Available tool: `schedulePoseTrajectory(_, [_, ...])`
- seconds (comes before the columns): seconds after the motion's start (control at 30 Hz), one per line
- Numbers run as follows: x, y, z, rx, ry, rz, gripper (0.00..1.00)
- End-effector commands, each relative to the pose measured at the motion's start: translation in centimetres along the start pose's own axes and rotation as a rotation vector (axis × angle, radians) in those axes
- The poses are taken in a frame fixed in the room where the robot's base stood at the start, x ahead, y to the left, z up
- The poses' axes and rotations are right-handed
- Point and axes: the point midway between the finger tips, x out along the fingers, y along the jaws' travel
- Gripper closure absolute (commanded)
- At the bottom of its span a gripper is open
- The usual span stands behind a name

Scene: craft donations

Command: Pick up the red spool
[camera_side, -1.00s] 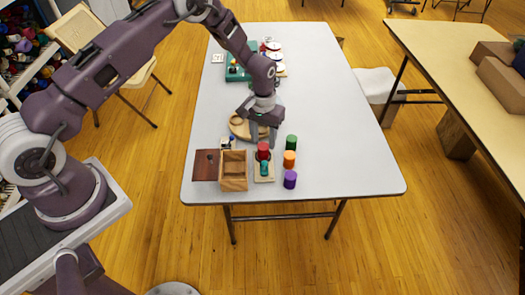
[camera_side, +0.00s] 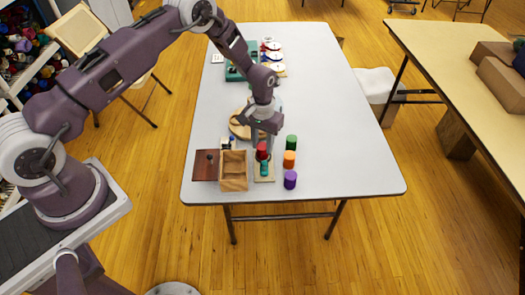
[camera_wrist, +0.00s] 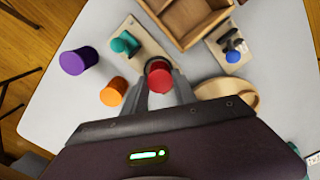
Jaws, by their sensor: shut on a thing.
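The red spool (camera_side: 262,147) is between the fingers of my gripper (camera_side: 260,152), at the far end of a small pale board (camera_side: 265,178). In the wrist view the red spool (camera_wrist: 159,76) shows its round top, with the two grey fingers of my gripper (camera_wrist: 159,92) on either side. My gripper is shut on it. The fingers hide part of its sides, and I cannot tell whether its underside touches the board.
Green (camera_side: 291,142), orange (camera_side: 289,158) and purple (camera_side: 290,180) spools stand just right of the board. An open wooden box (camera_side: 234,183) and a brown panel (camera_side: 204,172) are to its left. A round wooden tray (camera_wrist: 254,100) lies behind. The table's right side is clear.

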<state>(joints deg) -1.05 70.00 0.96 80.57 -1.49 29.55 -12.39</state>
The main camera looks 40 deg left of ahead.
Motion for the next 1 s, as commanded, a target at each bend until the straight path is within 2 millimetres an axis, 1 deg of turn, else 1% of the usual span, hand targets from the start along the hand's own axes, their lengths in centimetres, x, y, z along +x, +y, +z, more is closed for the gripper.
schedulePoseTrajectory(0.07, [-0.5,0.4,-0.1,0.002,0.004,0.007,0.93])
schedulePoseTrajectory(0.7, [-7.1,0.2,-0.1,0.001,0.003,0.004,0.93])
schedulePoseTrajectory(0.8, [-7.5,0.2,0.0,0.001,0.002,0.004,0.93])
schedulePoseTrajectory(1.0, [-7.5,0.2,0.0,0.001,0.001,0.003,0.93])
